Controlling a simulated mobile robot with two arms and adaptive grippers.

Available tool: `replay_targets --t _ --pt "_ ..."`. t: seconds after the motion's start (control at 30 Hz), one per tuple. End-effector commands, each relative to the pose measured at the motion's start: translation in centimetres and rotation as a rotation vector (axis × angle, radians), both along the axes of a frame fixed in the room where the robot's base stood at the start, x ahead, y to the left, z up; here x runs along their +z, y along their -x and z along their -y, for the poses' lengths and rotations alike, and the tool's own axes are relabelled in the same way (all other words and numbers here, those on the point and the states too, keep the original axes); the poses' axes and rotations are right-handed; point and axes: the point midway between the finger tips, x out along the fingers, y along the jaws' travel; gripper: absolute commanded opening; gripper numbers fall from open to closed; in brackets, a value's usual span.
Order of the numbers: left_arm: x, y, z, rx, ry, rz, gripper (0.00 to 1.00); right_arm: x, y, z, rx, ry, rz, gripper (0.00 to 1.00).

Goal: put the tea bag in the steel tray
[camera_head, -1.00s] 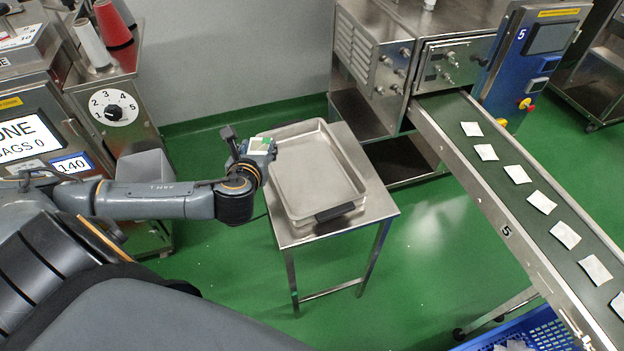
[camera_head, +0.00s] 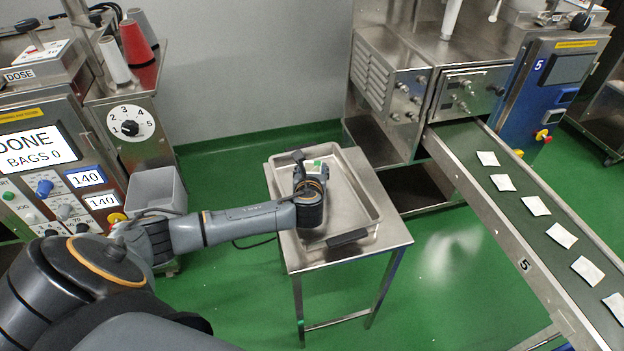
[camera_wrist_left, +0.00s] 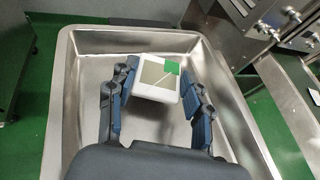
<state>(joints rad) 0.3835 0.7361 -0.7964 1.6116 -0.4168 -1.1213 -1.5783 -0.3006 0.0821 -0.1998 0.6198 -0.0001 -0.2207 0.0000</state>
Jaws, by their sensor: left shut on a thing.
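The steel tray (camera_head: 366,188) lies on a small steel table. Its rim also shows in the left wrist view (camera_wrist_left: 62,110). My left gripper (camera_head: 314,168) is over the tray, inside its outline. In the left wrist view the gripper (camera_wrist_left: 158,88) is shut on the tea bag (camera_wrist_left: 158,70), a white square with a green patch. The tea bag (camera_head: 317,165) shows only as a small white and green bit in the head view. I cannot tell its exact height above the tray floor. The tray floor seen around the gripper looks empty. My right gripper is not in view.
The steel table (camera_head: 396,240) has little bare top around the tray. A conveyor (camera_head: 520,210) with several white tea bags runs at the right. A machine with a DONE screen (camera_head: 38,148) and a grey bin (camera_head: 157,190) stand at the left. Green floor is clear between table and conveyor.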

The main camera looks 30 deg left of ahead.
Motion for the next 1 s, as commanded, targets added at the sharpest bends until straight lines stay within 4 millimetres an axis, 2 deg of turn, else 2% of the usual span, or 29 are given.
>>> replay_targets --t 0.1,0.2,0.6,0.63,0.73,1.0 --pt "-2.1 0.0 0.1 0.0 0.0 -0.004 0.43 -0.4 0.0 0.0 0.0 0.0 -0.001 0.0" --pt "-3.0 0.0 0.1 0.0 0.0 -0.002 0.43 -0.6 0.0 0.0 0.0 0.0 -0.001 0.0" --pt "-3.5 0.0 0.0 0.0 0.0 -0.002 0.43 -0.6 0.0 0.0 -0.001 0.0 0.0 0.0" --pt "-3.6 0.0 0.0 0.0 0.0 -0.001 0.52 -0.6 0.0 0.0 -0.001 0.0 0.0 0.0" --pt "-3.5 0.0 0.0 0.0 0.0 -0.001 0.73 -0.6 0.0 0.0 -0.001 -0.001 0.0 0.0" --pt "-3.5 0.0 0.0 0.0 0.0 -0.001 0.73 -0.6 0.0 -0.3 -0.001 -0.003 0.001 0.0"
